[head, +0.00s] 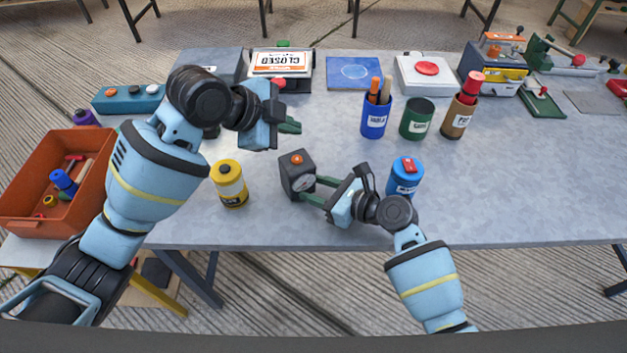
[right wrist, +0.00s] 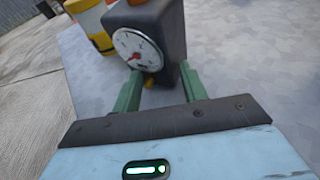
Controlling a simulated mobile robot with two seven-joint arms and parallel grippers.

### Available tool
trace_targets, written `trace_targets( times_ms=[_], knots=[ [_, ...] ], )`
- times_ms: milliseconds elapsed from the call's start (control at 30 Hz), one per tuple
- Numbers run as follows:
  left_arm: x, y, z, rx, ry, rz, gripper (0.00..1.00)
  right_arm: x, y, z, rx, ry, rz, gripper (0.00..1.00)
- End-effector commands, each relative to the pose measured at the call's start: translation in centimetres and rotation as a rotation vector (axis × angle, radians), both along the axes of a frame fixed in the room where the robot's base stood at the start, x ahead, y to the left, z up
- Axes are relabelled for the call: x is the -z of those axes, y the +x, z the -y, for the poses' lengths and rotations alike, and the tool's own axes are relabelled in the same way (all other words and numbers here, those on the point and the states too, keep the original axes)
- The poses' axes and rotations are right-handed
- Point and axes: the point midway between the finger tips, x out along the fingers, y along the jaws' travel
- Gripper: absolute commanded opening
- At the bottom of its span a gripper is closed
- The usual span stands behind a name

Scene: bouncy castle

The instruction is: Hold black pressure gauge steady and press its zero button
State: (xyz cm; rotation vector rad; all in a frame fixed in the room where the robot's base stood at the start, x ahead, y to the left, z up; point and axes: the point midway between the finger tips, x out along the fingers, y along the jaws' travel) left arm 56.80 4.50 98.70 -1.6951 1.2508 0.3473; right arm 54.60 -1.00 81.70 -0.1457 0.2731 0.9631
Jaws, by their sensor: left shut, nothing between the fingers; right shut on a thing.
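The black pressure gauge (head: 291,182) is a dark box standing on the table, with an orange button (head: 296,159) on top and a white dial on its side. My right gripper (head: 313,190) is shut on the gauge from the right, with its green fingers low on its sides. In the right wrist view the gauge (right wrist: 168,30) sits between the fingers (right wrist: 158,82), its dial with a red needle facing the camera. My left gripper (head: 292,125) is shut and empty, held above and behind the gauge, apart from the button.
A yellow jar (head: 229,186) stands left of the gauge, and a blue jar (head: 406,172) with a red top stands right, close to my right arm. Cups (head: 375,120) stand farther back. An orange bin (head: 30,200) is at the far left. The front right tabletop is clear.

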Motion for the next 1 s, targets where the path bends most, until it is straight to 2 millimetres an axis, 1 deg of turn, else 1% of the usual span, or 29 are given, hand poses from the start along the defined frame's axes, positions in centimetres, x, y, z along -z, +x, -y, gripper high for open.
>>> trace_targets(
  times_ms=[33, 433, 467, 633, 667, 1000],
  knots=[
    [0.17, 0.0, -0.01, 0.0, 0.0, -0.001, 0.0, 0.83, -0.27, 0.13, -0.002, -0.012, -0.011, 0.3],
    [0.19, 0.0, 0.0, 0.0, 0.0, -0.001, 0.0, 0.83, -0.27, 0.13, -0.002, -0.012, -0.011, 0.3],
    [0.19, 0.0, 0.0, 0.0, 0.0, -0.001, 0.0, 0.83, -0.27, 0.13, -0.002, -0.012, -0.011, 0.44],
    [0.17, 0.0, 0.0, 0.0, 0.0, -0.001, 0.0, 0.66, -0.2, 0.11, -0.002, -0.009, -0.008, 0.66],
    [0.16, -0.01, 0.01, 0.0, 0.0, -0.001, 0.0, 0.59, -0.18, 0.09, -0.002, -0.008, -0.007, 0.68],
    [0.07, 0.0, 0.0, 0.0, 0.0, 0.0, 0.0, 0.14, -0.23, 0.32, 0.0, -0.003, -0.003, 0.68]
  ],
)
